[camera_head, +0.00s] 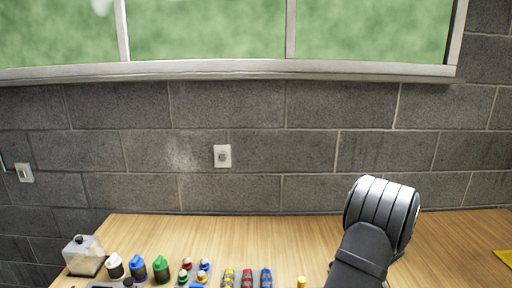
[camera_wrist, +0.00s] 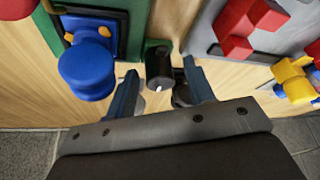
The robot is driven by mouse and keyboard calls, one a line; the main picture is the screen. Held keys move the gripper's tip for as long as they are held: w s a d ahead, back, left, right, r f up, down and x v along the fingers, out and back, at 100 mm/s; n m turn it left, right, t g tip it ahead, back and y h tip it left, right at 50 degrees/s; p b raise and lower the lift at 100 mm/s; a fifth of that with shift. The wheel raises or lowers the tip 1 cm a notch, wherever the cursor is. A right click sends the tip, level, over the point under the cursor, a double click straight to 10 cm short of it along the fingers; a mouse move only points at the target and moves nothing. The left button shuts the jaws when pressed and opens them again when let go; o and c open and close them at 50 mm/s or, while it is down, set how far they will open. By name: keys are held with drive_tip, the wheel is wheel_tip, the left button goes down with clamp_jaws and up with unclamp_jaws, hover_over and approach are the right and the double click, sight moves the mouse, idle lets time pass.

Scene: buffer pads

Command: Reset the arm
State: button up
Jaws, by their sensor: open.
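My gripper (camera_wrist: 160,90) shows in the wrist view, its two dark blue-grey fingers spread apart. A small black cylindrical piece (camera_wrist: 158,66) shows between and beyond the fingertips. I cannot tell whether it touches them. In the head view my arm's grey and black links rise at the right over the table, and the gripper itself is out of that frame.
The wooden table (camera_head: 330,226) holds a clear container (camera_head: 84,257), a white bottle (camera_head: 115,267), a blue bottle (camera_head: 161,268) and several small coloured pieces along the front. A blue part (camera_wrist: 86,68) lies left of my fingers, red (camera_wrist: 250,28) and yellow (camera_wrist: 296,80) parts to the right.

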drive_tip(key=shift+w+f, duration=0.1)
drive_tip(key=shift+f, duration=0.1)
drive_tip(key=v, duration=1.7)
drive_tip(key=x, duration=1.7)
drive_tip(key=m+h, duration=0.1)
drive_tip(key=m, duration=0.2)
drive_tip(key=shift+a+t, duration=0.1)
drive_tip(key=shift+t, duration=0.3)
drive_tip(key=m+h, duration=0.1)
drive_tip(key=m, duration=0.3)
drive_tip(key=shift+m+h, duration=0.3)
drive_tip(key=shift+h, duration=0.1)
drive_tip(key=shift+m+g+h, duration=0.3)
drive_tip(key=shift+m+h, duration=0.3)
drive_tip(key=shift+m, duration=1)
drive_tip(key=shift+m+g+h, duration=0.6)
drive_tip(key=shift+m+h, duration=0.1)
drive_tip(key=shift+m, duration=1.6)
